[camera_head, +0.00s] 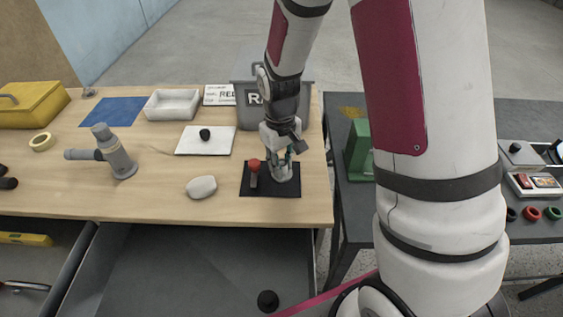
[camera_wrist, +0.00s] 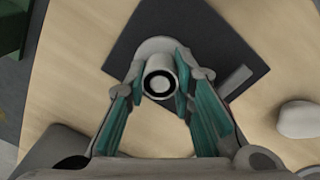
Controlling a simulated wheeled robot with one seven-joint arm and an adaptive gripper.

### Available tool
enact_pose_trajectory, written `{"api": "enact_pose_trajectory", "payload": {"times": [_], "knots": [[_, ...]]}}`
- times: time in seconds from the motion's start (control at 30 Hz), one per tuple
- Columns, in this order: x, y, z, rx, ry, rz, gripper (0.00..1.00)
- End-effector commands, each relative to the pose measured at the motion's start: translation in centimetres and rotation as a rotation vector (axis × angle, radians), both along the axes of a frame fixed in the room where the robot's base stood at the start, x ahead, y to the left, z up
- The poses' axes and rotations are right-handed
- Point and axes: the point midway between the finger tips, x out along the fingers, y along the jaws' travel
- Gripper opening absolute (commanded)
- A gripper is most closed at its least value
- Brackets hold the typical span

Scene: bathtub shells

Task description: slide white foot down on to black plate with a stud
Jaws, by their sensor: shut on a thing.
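The black plate (camera_head: 249,190) lies flat near the front right of the wooden table, and shows tilted in the wrist view (camera_wrist: 205,35). The white foot (camera_head: 281,176) is upright over the plate's right part. In the wrist view it shows a round tube with a dark ring opening (camera_wrist: 160,84) and a wider pale base (camera_wrist: 153,44). My gripper (camera_head: 284,161) comes from above, its teal fingers shut on either side of the tube. The stud is hidden. I cannot tell whether the foot's base touches the plate.
A red-topped grey piece (camera_head: 254,166) stands on the plate just left of the foot. A pale rounded stone (camera_head: 201,187) lies left of the plate. A grey bin (camera_head: 247,115) stands behind, beside a white tile (camera_head: 205,144) with a dark lump. A grey pipe fitting (camera_head: 115,155) stands further left.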

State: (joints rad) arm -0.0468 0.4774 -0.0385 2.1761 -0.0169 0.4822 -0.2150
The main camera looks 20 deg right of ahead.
Motion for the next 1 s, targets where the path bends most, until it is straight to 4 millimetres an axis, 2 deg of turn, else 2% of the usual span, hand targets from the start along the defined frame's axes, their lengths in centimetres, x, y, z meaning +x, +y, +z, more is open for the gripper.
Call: {"api": "enact_pose_trajectory", "payload": {"times": [0.17,0.2,0.27,0.5,0.6,1.0], "knots": [[0.00,0.00,0.01,0.000,0.000,0.000,0.00],[0.00,0.00,0.01,0.000,0.000,0.000,0.32],[0.00,0.00,0.01,0.000,0.000,0.000,0.45],[0.01,0.00,0.01,0.000,0.000,0.000,0.46],[0.00,0.00,0.01,0.000,0.000,0.000,0.66],[-0.01,0.00,0.40,0.000,-0.001,0.000,0.66]]}}
